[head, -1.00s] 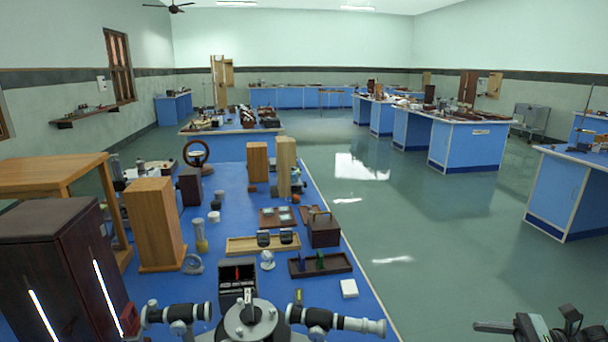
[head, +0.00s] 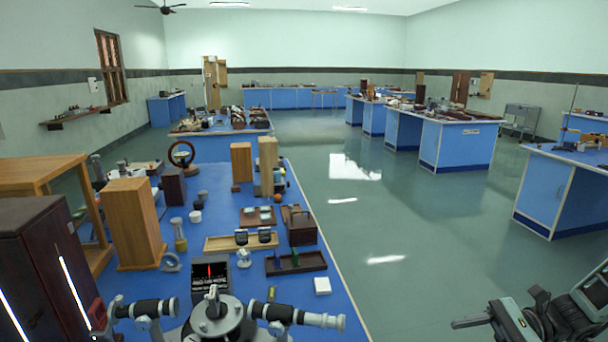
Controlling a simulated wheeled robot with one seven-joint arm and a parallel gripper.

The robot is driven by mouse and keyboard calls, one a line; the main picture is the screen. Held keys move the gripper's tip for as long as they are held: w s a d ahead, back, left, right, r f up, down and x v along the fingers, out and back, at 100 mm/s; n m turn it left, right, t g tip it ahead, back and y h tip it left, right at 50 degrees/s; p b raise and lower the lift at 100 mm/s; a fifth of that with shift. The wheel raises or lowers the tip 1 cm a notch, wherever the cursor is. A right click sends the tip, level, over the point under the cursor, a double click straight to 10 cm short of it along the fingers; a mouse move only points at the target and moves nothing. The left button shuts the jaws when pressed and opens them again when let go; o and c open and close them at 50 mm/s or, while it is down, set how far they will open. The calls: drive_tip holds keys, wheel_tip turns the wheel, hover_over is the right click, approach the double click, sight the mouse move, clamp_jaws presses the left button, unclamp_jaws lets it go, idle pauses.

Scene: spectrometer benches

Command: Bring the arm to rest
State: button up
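My arm (head: 578,318) shows at the lower right corner, folded, with dark grey and black links partly cut off by the picture edge. What looks like my gripper (head: 472,321) is a pale grey bar pointing left over the open floor. The space between its fingers cannot be made out, and I see nothing held there. It is apart from the blue bench (head: 338,270) to its left. A spectrometer (head: 216,318) with two black and silver tubes stands on the near end of that bench.
A dark cabinet (head: 40,262) stands at the lower left. On the bench are a tall wooden block (head: 135,225), a wooden tray (head: 222,244), a dark tray (head: 312,262) and a white block (head: 322,285). Another blue bench (head: 548,195) is at right. The floor (head: 400,225) between is clear.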

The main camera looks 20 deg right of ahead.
drive_tip(key=a+r+n+g+h, duration=0.3)
drive_tip(key=a+n+g+h, duration=0.2)
drive_tip(key=a+n, duration=0.25)
drive_tip(key=a+r+n+g+h, duration=0.3)
drive_tip(key=a+n+g+h, duration=0.3)
drive_tip(key=a, duration=0.3)
drive_tip(key=s+a+r+n+t+h, duration=0.2)
drive_tip(key=s+a+r+n+t, duration=0.1)
drive_tip(key=a+n, duration=0.3)
drive_tip(key=s+a+r+n+t+h, duration=0.2)
drive_tip(key=s+a+r+n, duration=0.1)
drive_tip(key=a+n, duration=0.4)
drive_tip(key=shift+s+a+r+t, duration=0.15)
drive_tip(key=shift+s+r+t, duration=0.25)
drive_tip(key=shift+r, duration=0.4)
drive_tip(key=shift+n, duration=0.25)
idle(0.9)
